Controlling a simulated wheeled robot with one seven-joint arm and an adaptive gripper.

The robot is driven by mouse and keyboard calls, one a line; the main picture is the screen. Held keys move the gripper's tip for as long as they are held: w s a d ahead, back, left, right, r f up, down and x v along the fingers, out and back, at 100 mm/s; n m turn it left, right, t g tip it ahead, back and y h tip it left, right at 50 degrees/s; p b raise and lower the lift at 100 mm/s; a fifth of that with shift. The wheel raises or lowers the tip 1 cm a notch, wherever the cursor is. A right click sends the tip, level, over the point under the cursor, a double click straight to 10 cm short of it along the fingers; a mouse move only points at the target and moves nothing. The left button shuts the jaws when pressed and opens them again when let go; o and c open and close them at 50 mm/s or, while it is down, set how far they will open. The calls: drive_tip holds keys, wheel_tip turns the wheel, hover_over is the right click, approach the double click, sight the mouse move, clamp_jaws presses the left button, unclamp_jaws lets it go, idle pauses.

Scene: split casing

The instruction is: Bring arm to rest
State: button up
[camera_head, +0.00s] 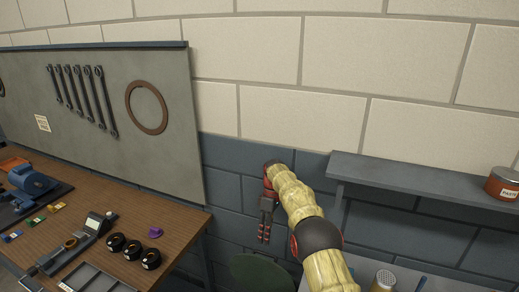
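My arm (301,208) rises from the bottom of the head view, with pale yellow segments and a dark round joint. It bends over at the top, near the grey-blue lower wall. My gripper (265,234) hangs fingers down from its end, in the gap between the workbench and the shelf unit. Its dark fingers with red marks are small and close together, and I cannot tell whether they are open or shut. Nothing is seen held between them.
A wooden workbench (186,222) at the left holds a blue motor (30,181), a caliper-like tool (72,246), several black rings (133,250) and a purple part (155,232). A shelf (430,180) with a red tin (503,186) is at the right. A dark green round bin (262,275) stands below my gripper.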

drive_tip(key=s+d+r+m+t, duration=0.1)
drive_tip(key=s+d+r+m, duration=0.15)
drive_tip(key=r, duration=0.65)
drive_tip(key=s+d+r+m+t, duration=0.15)
drive_tip(key=s+r, duration=0.25)
drive_tip(key=r, duration=0.4)
drive_tip(key=s+d+r+m+t, duration=0.25)
drive_tip(key=s+d+r, duration=0.25)
drive_tip(key=s+r, duration=0.55)
drive_tip(key=s+d+r+m+t, duration=0.1)
drive_tip(key=s+d+m, duration=0.1)
drive_tip(key=s, duration=0.7)
drive_tip(key=s+d+r+m+t, duration=0.1)
drive_tip(key=s+d+m, duration=0.1)
drive_tip(key=s, duration=0.6)
drive_tip(key=s+d+f+m+t, duration=0.1)
drive_tip(key=s+f, duration=0.2)
drive_tip(key=s, duration=0.3)
drive_tip(key=s+d+f+m+t+h, duration=0.1)
drive_tip(key=s+f+m, duration=0.1)
drive_tip(key=s, duration=0.5)
drive_tip(key=shift+d+f, duration=0.25)
drive_tip(key=shift+f, duration=0.25)
